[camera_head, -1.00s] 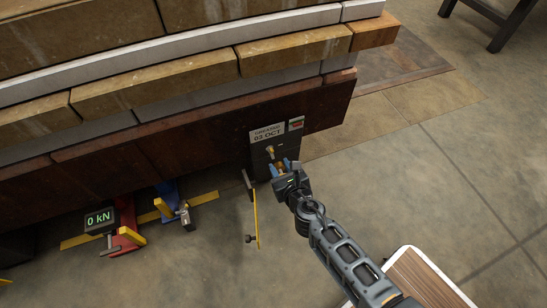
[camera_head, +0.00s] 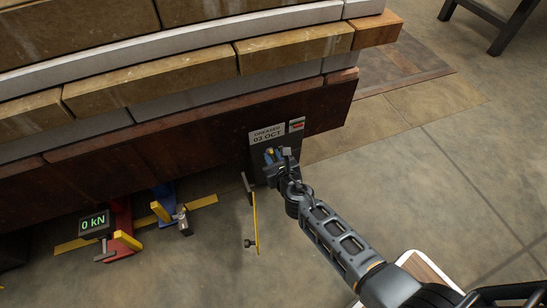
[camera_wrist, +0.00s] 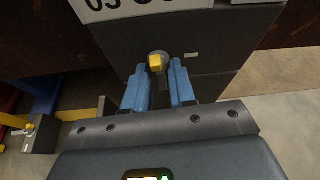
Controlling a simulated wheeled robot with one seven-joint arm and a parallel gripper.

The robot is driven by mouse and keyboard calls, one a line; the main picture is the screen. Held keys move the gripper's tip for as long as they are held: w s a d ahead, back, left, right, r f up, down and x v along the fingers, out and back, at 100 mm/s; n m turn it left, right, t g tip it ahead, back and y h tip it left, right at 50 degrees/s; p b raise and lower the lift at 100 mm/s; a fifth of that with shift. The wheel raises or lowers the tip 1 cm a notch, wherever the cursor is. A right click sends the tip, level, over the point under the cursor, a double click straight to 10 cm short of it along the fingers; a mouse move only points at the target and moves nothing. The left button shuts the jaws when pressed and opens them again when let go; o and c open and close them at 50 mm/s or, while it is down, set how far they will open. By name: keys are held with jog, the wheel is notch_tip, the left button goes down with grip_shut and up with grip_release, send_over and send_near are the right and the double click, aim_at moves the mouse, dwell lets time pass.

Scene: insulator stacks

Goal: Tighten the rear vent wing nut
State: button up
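A small yellow-tipped brass fitting (camera_wrist: 156,62), which I take to be the wing nut, sticks out from a dark panel (camera_wrist: 215,65) below a white label. My gripper (camera_wrist: 158,68) has two blue fingers held apart, one on each side of the fitting. The fingertips are at about its height in the picture; I cannot tell whether they touch it. In the head view my gripper (camera_head: 272,155) is at the panel just under the label and hides most of the fitting.
The white label (camera_head: 266,134) reads 03 OCT. Red and blue jack-like devices and a 0 kN display (camera_head: 94,223) stand at lower left. Brown and white stacked blocks rise above. Floor at right is open.

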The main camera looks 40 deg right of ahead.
grip_shut()
